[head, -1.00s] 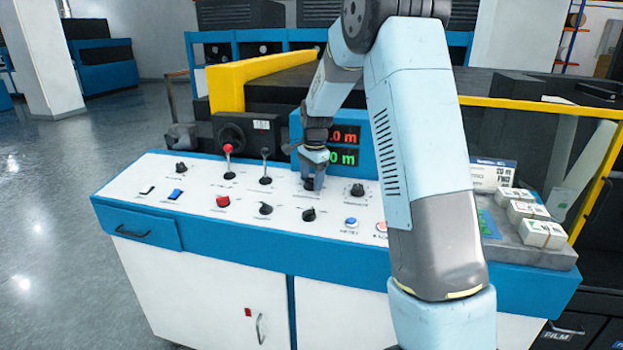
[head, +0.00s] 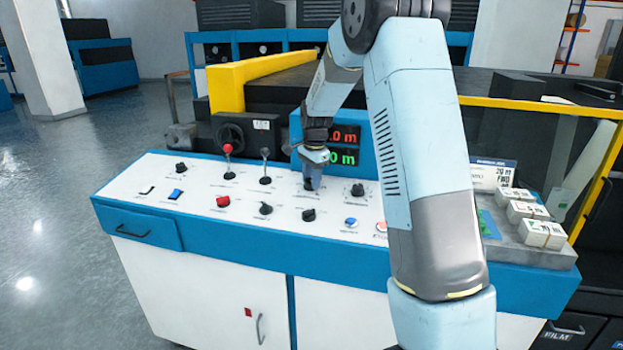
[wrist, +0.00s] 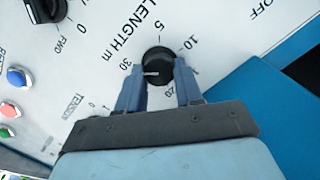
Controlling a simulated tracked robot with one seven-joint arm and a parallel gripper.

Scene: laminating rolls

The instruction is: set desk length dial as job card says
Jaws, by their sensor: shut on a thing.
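The black length dial (wrist: 157,62) sits on the white panel, under the print "LENGTH m", with numbers around it. Its white line points left in the wrist view, toward the side where 30 is printed. My gripper (wrist: 160,80) has one blue finger on each side of the dial and is shut on it. In the head view my gripper (head: 311,184) is at the back middle of the desk and mostly hides the dial. The job card (head: 493,174) stands at the right; its print is too small to read surely. The display (head: 344,146) shows red and green figures, partly hidden.
Other knobs (head: 308,214), a red-topped lever (head: 228,160), a black lever (head: 265,165) and buttons (head: 351,222) stand around the dial. Bundled white stacks (head: 529,211) lie on a grey tray at the right. A yellow rail (head: 540,104) runs behind.

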